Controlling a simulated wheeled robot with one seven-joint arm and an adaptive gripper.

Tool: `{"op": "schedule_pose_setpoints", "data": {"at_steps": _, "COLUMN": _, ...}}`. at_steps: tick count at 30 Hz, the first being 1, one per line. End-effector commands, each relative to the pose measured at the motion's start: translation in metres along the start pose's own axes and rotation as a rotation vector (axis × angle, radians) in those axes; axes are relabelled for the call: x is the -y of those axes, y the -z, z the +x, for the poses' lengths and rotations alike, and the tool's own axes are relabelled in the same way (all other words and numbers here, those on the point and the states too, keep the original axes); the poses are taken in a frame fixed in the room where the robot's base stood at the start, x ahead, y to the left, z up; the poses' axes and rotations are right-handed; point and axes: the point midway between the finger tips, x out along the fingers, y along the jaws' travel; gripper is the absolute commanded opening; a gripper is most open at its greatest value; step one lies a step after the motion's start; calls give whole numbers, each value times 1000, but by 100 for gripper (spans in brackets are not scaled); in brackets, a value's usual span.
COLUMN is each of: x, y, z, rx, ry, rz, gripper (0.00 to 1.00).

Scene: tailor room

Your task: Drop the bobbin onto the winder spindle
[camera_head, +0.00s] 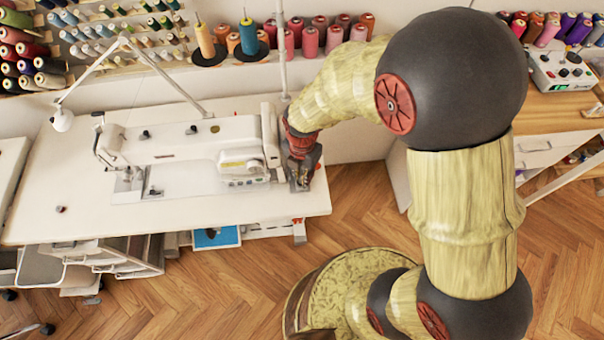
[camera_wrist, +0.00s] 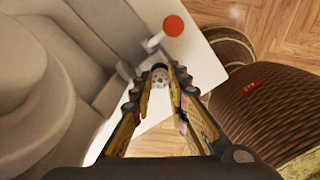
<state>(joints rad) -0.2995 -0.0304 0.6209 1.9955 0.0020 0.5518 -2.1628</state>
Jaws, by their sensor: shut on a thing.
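My gripper (camera_head: 301,178) points down at the right end of the white sewing machine (camera_head: 213,140). In the wrist view my gripper (camera_wrist: 160,82) is shut on the bobbin (camera_wrist: 160,77), a small pale metal disc with holes, held between the fingertips. The bobbin is hidden by the fingers in the head view. A grey part, likely the winder (camera_wrist: 124,70), lies beside the fingertips at the machine's end. No spindle can be made out, and the gap between the bobbin and what is under it cannot be told.
A red disc (camera_wrist: 173,26) on a pale lever stands just beyond the fingertips. The machine body is close on the left in the wrist view. The white table (camera_head: 255,208) ends just right of my gripper. A thread stand's pole (camera_head: 281,50) rises behind.

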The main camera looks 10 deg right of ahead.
Motion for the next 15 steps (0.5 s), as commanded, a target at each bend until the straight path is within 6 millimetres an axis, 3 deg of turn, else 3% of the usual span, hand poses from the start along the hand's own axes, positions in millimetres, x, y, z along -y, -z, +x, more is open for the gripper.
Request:
{"op": "schedule_pose_setpoints", "data": {"at_steps": 11, "x": 0, "y": 0, "z": 2, "rx": 0, "ry": 0, "rz": 0, "gripper": 8}}
{"op": "schedule_pose_setpoints", "data": {"at_steps": 12, "x": 0, "y": 0, "z": 2, "rx": 0, "ry": 0, "rz": 0, "gripper": 19}}
{"op": "schedule_pose_setpoints", "data": {"at_steps": 15, "x": 0, "y": 0, "z": 2, "rx": 0, "ry": 0, "rz": 0, "gripper": 24}}
